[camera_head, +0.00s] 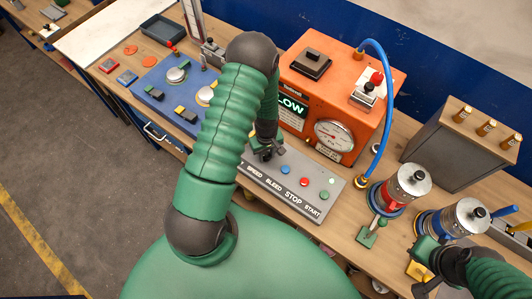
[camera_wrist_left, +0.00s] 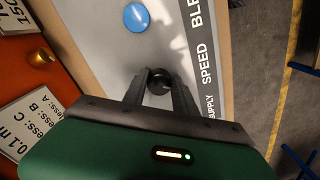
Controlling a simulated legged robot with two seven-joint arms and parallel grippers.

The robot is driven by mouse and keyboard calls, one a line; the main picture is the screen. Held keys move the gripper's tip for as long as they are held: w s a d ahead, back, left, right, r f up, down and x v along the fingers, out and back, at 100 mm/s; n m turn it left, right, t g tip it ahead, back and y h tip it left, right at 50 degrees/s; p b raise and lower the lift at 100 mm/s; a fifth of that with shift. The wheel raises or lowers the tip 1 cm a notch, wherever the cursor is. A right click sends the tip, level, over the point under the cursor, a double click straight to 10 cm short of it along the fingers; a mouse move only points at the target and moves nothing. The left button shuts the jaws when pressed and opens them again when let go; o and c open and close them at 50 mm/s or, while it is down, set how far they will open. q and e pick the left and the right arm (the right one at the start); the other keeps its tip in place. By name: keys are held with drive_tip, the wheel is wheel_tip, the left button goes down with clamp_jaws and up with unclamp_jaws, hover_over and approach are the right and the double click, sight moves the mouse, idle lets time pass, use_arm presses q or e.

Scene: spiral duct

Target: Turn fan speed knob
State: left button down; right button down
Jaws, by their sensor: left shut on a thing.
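The grey control panel (camera_head: 318,176) lies on the bench in front of the orange machine, with labels reading SPEED, BLEED, STOP and START. My left gripper (camera_head: 266,153) reaches down to the panel's left end, above the SPEED label, and partly hides the knob there. In the left wrist view the black fan speed knob (camera_wrist_left: 159,80) sits between the two fingers of my left gripper (camera_wrist_left: 160,88), which is shut on it. A blue button (camera_wrist_left: 136,17) is beside it. My right gripper (camera_head: 424,277) is at the lower right, partly cut off; its jaws are unclear.
The orange machine (camera_head: 306,86) has a dial gauge (camera_head: 334,134) and a display reading LOW. A blue hose (camera_head: 387,110) arcs down to the bench. Two metal canisters (camera_head: 408,183) (camera_head: 465,218) stand at right. A blue board (camera_head: 160,85) with knobs lies at left.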

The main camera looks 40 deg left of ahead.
use_arm(q)
drive_tip(key=shift+w+a, duration=0.15)
drive_tip(key=shift+w, duration=0.1)
